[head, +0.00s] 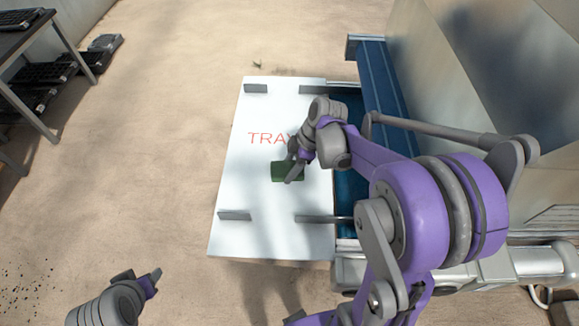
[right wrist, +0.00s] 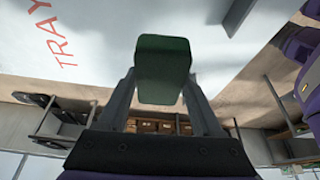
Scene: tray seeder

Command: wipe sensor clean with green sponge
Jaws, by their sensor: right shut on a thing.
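A dark green sponge (head: 279,171) is at the middle of the white board marked "TRAY" (head: 235,180) in the head view. My right gripper (head: 292,170) is shut on the sponge. In the right wrist view the green sponge (right wrist: 163,68) sits between the two grey fingers, with the white board behind it. I cannot tell whether the sponge touches the board. My left gripper (head: 150,280) is at the lower left, away from the board, and its opening is not clear. I cannot pick out the sensor.
Grey brackets (head: 235,215) stand near the board's corners. A blue conveyor (head: 382,90) and a large metal machine (head: 465,90) lie to the right. A rack with black trays (head: 28,40) stands at the upper left. The floor left of the board is mostly clear.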

